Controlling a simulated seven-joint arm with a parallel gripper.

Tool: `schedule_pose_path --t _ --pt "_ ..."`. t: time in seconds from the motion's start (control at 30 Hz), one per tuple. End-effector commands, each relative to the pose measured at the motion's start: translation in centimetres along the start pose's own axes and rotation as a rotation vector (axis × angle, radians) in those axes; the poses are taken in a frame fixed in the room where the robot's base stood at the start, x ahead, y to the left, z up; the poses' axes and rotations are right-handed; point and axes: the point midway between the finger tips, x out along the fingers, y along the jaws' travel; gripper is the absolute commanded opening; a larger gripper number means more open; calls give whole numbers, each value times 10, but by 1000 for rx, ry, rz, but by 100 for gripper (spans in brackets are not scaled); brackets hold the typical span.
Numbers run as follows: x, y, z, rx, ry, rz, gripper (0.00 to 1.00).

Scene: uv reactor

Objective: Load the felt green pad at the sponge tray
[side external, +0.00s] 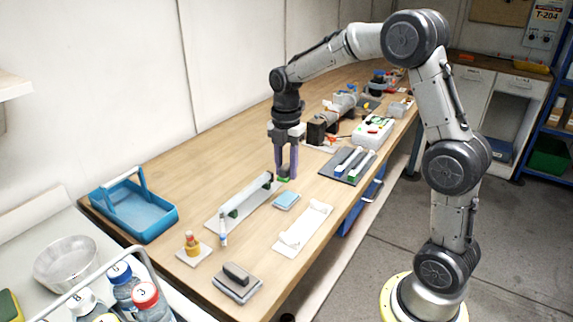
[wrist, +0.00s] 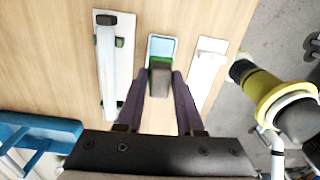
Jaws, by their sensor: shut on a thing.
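My gripper (side external: 286,173) is shut on the dark grey handle block of the felt green pad (side external: 283,180), low over the middle of the table. The wrist view shows the dark block between my fingertips (wrist: 159,78), with a green edge of the pad (wrist: 158,63) beyond it; the block hides much of the pad. A small light blue piece, apparently the sponge tray (side external: 286,201), lies just in front of the pad in the side view. In the wrist view its pale blue surface (wrist: 161,42) shows just beyond the block. I cannot tell whether pad and tray touch.
A long rail on a white plate (side external: 240,200) lies on one side, a white plate with a bar (side external: 303,226) on the other. A blue basket (side external: 134,209), a small bottle (side external: 192,245) and a grey-handled block (side external: 237,280) stand nearer the front. A dark rack (side external: 347,165) is right.

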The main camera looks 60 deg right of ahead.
Motion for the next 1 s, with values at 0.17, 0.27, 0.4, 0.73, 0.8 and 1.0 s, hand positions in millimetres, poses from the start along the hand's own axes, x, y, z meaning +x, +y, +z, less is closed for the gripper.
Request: schedule_pose_path --t 0.17,0.27,0.4,0.73,0.8,1.0 --pt "13 -1 0 2 1 -3 0" --pt "23 -1 0 2 1 -3 0" --pt "37 -1 0 1 1 -2 0" --pt "56 -1 0 1 1 0 0" --pt "57 -1 0 1 1 0 0" --pt "58 -1 0 1 0 0 0"
